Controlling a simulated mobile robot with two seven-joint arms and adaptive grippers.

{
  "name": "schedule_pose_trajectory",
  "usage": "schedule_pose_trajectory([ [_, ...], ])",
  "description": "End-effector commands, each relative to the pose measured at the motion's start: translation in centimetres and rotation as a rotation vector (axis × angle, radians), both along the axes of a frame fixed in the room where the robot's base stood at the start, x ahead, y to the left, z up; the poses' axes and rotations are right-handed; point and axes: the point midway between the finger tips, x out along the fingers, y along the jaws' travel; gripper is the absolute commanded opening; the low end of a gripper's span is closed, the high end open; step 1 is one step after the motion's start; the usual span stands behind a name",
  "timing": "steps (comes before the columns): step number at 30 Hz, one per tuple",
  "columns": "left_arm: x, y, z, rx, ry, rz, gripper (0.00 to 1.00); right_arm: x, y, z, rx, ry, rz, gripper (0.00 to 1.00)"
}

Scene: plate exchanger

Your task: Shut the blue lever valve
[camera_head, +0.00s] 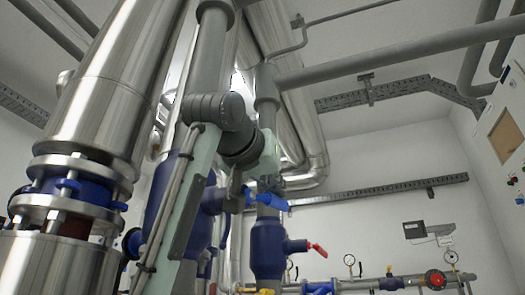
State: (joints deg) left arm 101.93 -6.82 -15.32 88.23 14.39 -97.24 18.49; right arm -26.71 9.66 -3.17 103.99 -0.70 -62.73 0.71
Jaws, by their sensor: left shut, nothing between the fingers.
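The blue lever (266,201) shows in the middle of the head view, pointing right and slightly down. It seems to belong to the valve with the dark blue body (208,200) to its left, partly hidden behind my arm. My left gripper (270,186) is shut and empty, right above the lever in the picture. Whether its fingers touch the lever, I cannot tell. My right gripper is out of view.
A blue valve with a red lever (317,249) sits just below on a vertical grey pipe. A large steel column (110,95) fills the left. Low pipes with gauges (350,260) run along the right. Space right of the blue lever looks open.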

Motion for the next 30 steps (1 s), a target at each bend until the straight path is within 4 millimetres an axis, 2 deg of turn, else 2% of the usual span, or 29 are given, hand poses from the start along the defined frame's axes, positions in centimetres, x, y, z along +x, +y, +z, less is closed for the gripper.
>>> schedule_pose_trajectory([
  [1,0.34,-0.04,-0.52,0.005,0.019,0.002,0.00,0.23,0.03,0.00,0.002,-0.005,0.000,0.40],
  [9,0.35,-0.04,-0.68,0.011,0.038,0.001,0.00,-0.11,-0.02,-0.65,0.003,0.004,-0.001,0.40],
  [30,0.20,-0.02,-0.45,0.013,0.039,0.001,0.00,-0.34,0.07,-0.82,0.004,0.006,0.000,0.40],
])
